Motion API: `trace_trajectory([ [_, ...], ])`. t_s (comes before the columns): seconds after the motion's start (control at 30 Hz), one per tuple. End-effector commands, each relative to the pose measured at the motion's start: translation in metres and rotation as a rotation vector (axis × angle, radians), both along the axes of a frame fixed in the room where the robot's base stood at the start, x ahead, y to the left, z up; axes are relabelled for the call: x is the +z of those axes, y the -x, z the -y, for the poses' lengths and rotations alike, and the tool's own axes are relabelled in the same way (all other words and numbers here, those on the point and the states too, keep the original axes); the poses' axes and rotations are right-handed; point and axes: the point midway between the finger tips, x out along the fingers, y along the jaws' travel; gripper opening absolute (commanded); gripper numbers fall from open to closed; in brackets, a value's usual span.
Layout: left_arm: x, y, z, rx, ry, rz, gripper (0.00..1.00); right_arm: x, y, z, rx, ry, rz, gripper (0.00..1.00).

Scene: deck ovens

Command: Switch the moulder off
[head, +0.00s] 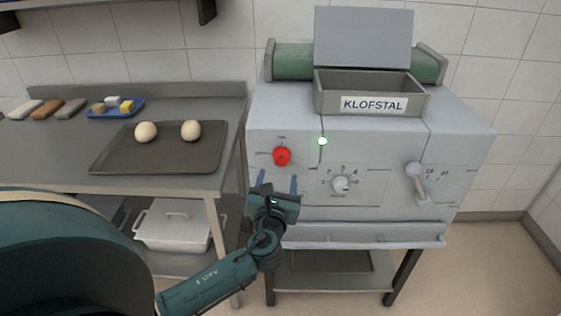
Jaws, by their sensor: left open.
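The moulder (465,140) is a grey machine on a dark-legged stand, labelled KLOFSTAL, in the right half of the head view. Its front has a red round knob (282,156) at the left and a lit green lamp (322,141) beside it. A numbered dial (341,184) sits at the middle and a lever (418,186) at the right. My left gripper (277,184) is open and empty, with its two blue fingers pointing up just below the red knob and apart from it in the picture. My right gripper is not in view.
A steel table (55,150) stands to the left, with a dark tray (160,160) holding two dough balls and a blue tray (92,114) of small blocks. A lidded white container (172,238) is on the shelf below. Floor at the right is clear.

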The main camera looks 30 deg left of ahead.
Motion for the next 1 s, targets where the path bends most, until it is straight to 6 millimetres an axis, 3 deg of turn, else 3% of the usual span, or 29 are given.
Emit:
trace_trajectory([
  [0.2,0.001,-0.041,-0.021,0.002,0.001,0.002,0.59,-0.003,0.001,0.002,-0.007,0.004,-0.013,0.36],
  [0.4,0.000,-0.062,-0.032,0.000,0.003,0.000,0.59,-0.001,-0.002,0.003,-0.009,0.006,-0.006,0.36],
  [0.8,0.000,-0.069,-0.035,-0.001,0.004,0.001,0.59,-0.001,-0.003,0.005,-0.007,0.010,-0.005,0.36],
  [1.0,0.000,-0.068,-0.035,-0.001,0.004,0.001,0.43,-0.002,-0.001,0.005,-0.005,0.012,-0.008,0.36],
])
